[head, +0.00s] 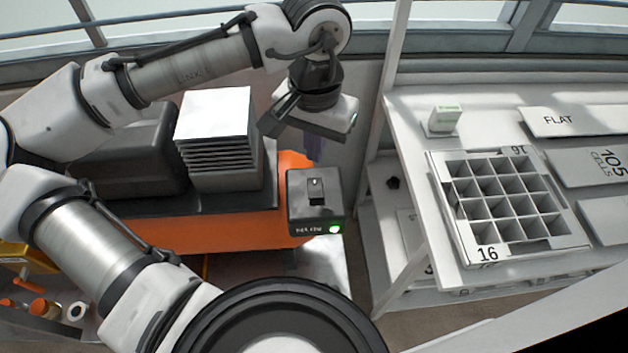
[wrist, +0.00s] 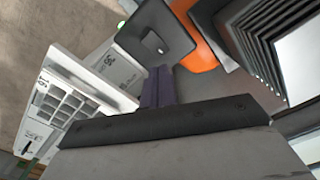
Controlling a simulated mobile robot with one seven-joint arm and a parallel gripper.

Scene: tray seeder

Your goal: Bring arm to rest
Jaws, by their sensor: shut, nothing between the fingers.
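My arm reaches over from the left in the head view, bent at the upper middle. My gripper (head: 314,152) hangs below the wrist at the top centre, pointing down, with its purple fingers partly hidden behind the wrist housing. In the wrist view the purple fingers (wrist: 158,85) are together with nothing between them. The gripper is beside the dark control box (head: 316,205) and between the orange machine and the white bench. It appears apart from both.
An orange machine (head: 190,232) carries a stack of grey trays (head: 212,175). On the right, a white bench (head: 405,120) holds a tray marked 16 (head: 465,245), a small white box (head: 444,121) and flat labelled panels (head: 575,121). A gap separates the machine and bench.

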